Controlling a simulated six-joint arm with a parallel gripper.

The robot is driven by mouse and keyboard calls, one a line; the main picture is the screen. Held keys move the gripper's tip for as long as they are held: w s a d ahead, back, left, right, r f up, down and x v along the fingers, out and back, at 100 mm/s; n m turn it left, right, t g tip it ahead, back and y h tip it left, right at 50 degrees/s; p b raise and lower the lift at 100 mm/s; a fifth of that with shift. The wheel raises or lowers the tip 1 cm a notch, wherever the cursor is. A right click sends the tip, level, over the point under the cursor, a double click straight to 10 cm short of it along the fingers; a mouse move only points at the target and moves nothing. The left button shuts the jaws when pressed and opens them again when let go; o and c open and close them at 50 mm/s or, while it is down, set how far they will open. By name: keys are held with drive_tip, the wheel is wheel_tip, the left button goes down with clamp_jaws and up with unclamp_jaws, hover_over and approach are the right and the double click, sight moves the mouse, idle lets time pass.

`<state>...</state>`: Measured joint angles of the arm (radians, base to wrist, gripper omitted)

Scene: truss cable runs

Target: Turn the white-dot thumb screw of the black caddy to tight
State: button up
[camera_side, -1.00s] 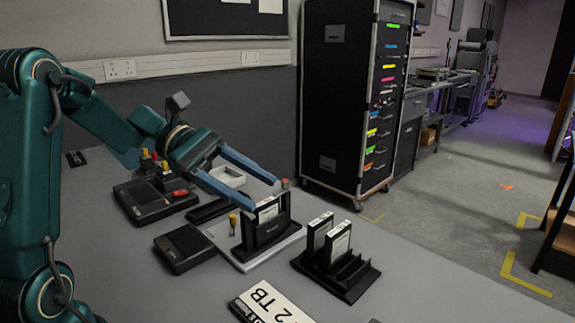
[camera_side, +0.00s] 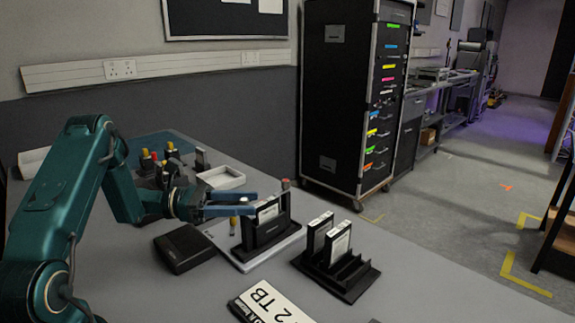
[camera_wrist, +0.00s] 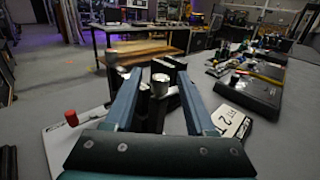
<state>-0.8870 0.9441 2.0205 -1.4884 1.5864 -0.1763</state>
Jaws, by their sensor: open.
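The black caddy (camera_side: 266,234) stands upright on a pale plate (camera_side: 242,264), with a white-labelled drive (camera_side: 268,213) in it. A brass thumb screw (camera_side: 233,224) stands at its near left end. A red-topped thumb screw (camera_side: 285,184) is at its far end; in the wrist view a red knob (camera_wrist: 71,118) shows at the left. My gripper (camera_side: 248,203) is open and nearly level by the brass screw. In the wrist view a round, grey-topped screw (camera_wrist: 160,80) shows between my open fingers (camera_wrist: 160,88). I cannot make out a white dot or contact with the fingers.
A black rack (camera_side: 345,274) with two drives stands right of the caddy. A black box (camera_side: 185,249) lies to the left. A white tray (camera_side: 221,178) and several small knobbed devices are behind. The right of the table is clear.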

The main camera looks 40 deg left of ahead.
sight(258, 207)
drive_tip(key=shift+x, duration=1.75)
clamp_jaws()
drive_tip(key=shift+n+t+y, duration=0.3)
drive_tip(key=shift+y, duration=0.1)
drive_tip(key=shift+w+a+n+t+y, duration=0.2)
drive_tip(key=shift+n+t+y, duration=0.5)
drive_tip(key=shift+n+y, duration=0.7)
drive_tip(key=shift+w+a+n+t+y, duration=0.1)
drive_tip(key=shift+a+n+t+y, duration=0.25)
drive_tip(key=shift+n+t+y, duration=0.95)
drive_tip(key=shift+w+a+n+t+y, duration=0.2)
drive_tip(key=shift+n+y, duration=0.5)
drive_tip(key=shift+y, duration=1.4)
drive_tip(key=shift+a+y, duration=0.15)
drive_tip(key=shift+y, duration=0.15)
